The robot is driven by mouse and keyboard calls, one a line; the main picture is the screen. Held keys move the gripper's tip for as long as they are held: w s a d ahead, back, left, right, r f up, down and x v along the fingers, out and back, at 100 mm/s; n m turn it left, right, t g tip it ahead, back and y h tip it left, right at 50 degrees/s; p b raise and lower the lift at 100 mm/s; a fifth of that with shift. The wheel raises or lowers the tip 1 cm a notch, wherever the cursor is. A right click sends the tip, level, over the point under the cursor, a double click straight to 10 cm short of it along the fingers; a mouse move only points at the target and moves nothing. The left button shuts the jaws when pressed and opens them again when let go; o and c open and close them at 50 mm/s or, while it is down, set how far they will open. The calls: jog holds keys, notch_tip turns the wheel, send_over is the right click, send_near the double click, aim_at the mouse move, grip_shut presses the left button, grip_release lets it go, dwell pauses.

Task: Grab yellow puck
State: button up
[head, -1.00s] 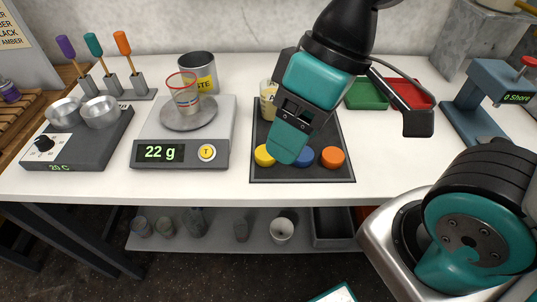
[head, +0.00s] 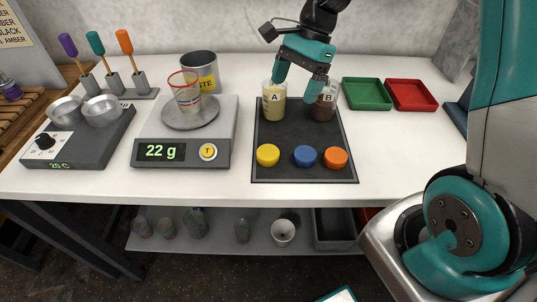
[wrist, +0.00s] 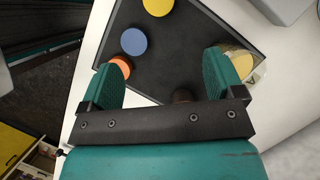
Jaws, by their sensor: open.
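The yellow puck (head: 268,155) lies at the left of a row of pucks on the front part of the dark tray (head: 303,174). It also shows in the wrist view (wrist: 157,6), cut by the top edge. My gripper (head: 298,88) is open and empty above the back of the tray, near cups A and B, apart from the yellow puck. In the wrist view its two teal fingers (wrist: 172,79) are spread wide.
A blue puck (head: 305,156) and an orange puck (head: 336,158) lie right of the yellow one. Cup A (head: 274,108) and cup B (head: 324,107) stand behind them. A scale (head: 185,130) reading 22 g stands left; green (head: 367,94) and red (head: 411,95) trays lie right.

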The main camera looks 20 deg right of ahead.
send_over(268, 152)
jog(key=d, duration=0.3)
jog(key=f, duration=0.6)
jog(key=w+f, duration=0.1)
jog(key=f, duration=0.3)
jog(key=shift+f, duration=0.1)
jog(key=x, duration=0.2)
jog(key=p+x, duration=0.1)
jog(key=x, duration=0.2)
jog(key=shift+s+a+f, duration=0.15)
jog(key=shift+s+a, duration=0.05)
jog(key=shift+a, duration=0.2)
jog(key=shift+c, duration=0.2)
jog(key=c, duration=1)
